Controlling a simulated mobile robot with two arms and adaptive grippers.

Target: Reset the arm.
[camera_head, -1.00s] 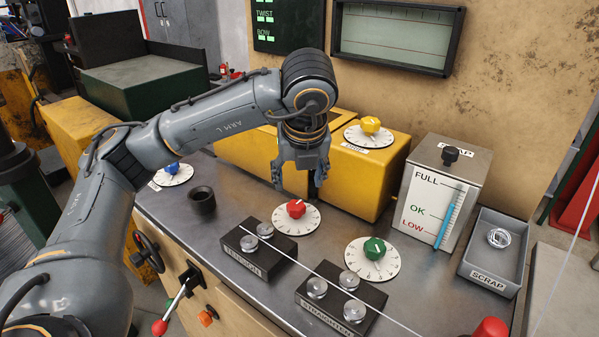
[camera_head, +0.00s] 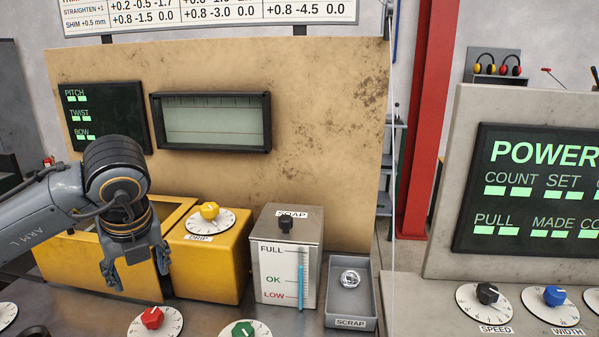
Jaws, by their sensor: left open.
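My left gripper (camera_head: 138,272) hangs from my grey left arm (camera_head: 42,218) at the left of the head view. Its fingers point down, apart and empty, in front of the yellow box. It is above and behind the red knob (camera_head: 152,317) and left of the yellow knob (camera_head: 209,210). The gripper hides part of the yellow box (camera_head: 60,262). My right gripper is not in view.
A soap box (camera_head: 282,240) with a level gauge and a grey scrap tray (camera_head: 338,308) holding a metal coil (camera_head: 349,278) stand right of the yellow boxes. A green knob (camera_head: 243,331) sits at the front. A POWER panel (camera_head: 540,190) is at far right.

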